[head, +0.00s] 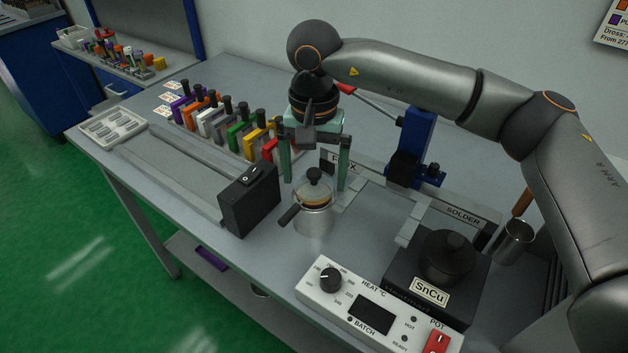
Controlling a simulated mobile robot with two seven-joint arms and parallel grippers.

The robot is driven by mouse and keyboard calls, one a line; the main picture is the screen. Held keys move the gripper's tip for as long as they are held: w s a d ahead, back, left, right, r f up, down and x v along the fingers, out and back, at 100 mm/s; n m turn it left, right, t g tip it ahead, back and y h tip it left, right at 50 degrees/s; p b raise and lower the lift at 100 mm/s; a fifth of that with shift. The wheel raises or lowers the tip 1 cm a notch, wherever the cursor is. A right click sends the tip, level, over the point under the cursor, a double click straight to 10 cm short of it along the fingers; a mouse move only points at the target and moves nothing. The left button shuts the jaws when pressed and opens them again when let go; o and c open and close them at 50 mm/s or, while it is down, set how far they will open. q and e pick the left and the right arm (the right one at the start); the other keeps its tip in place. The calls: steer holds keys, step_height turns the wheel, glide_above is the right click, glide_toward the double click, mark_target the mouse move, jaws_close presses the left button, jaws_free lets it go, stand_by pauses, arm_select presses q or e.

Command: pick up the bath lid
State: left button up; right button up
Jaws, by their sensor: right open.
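A small silver pot (314,222) with a dark side handle stands at the middle of the bench. A dark round lid (448,256) with a knob covers the solder unit marked SnCu, at the right. I cannot tell for sure which one is the bath lid. My right gripper (314,184) points down over the silver pot, open and empty. My left gripper is not in view.
A heat control box (372,312) stands in front. A black switch box (250,198) is close left of the pot. Colored holders (239,137) line the back, and a blue stand (412,145) is behind right. A metal cup (515,242) is far right.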

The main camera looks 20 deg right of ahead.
steer(key=shift+c, duration=0.2)
steer(key=c, duration=1)
steer(key=shift+r, duration=0.1)
